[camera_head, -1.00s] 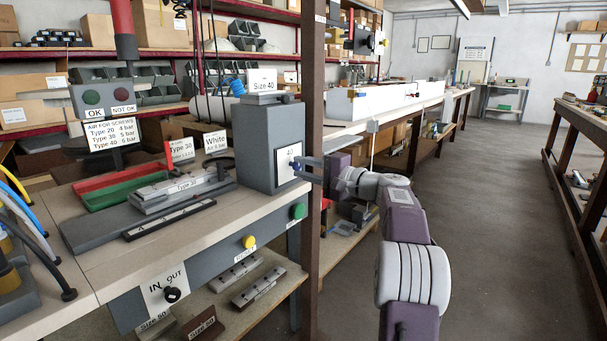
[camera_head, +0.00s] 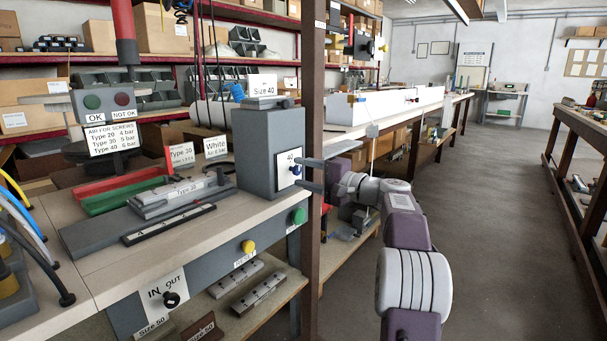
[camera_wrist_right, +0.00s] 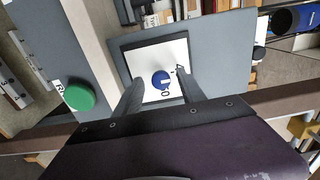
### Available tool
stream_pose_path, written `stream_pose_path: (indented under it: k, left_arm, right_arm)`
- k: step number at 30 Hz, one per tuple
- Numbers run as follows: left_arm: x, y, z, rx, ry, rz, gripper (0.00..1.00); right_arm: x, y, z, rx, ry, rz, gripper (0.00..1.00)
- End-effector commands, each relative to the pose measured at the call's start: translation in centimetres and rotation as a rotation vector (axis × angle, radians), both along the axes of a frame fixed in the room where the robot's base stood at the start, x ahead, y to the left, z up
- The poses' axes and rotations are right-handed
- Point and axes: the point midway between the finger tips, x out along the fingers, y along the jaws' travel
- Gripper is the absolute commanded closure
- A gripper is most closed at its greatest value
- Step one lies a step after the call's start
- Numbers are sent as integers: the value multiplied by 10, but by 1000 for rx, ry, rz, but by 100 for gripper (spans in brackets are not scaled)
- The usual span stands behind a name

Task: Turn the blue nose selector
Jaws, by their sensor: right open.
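The blue nose selector knob (camera_head: 296,169) sits on the white dial plate (camera_head: 285,172) on the side of the grey box (camera_head: 262,140). The plate shows "40" near its top. In the right wrist view, the round blue knob (camera_wrist_right: 161,78) has a pale bar mark and lies between the two fingers. My right gripper (camera_head: 301,173) is open, one finger above and one below the knob in the head view. It also shows in the right wrist view (camera_wrist_right: 160,86), its fingers apart at both sides of the knob. My left gripper is not in view.
A green button (camera_head: 298,215) and a yellow button (camera_head: 248,246) are on the bench front, with an IN/OUT switch (camera_head: 171,298) at left. A brown post (camera_head: 313,120) stands close to my right arm. The aisle floor is clear.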

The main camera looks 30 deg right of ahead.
Motion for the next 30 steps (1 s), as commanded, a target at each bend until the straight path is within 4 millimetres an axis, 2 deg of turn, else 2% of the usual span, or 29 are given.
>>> stream_pose_path:
  k: [9,13,17,30]
  left_arm:
    - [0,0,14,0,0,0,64]
    - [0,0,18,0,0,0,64]
    - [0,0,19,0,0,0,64]
    - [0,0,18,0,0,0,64]
  right_arm:
    - [-59,-25,3,1,2,-4,53]
    - [-76,-32,2,1,1,-3,53]
    - [-82,-34,0,0,0,0,53]
    - [-82,-34,0,0,1,0,53]
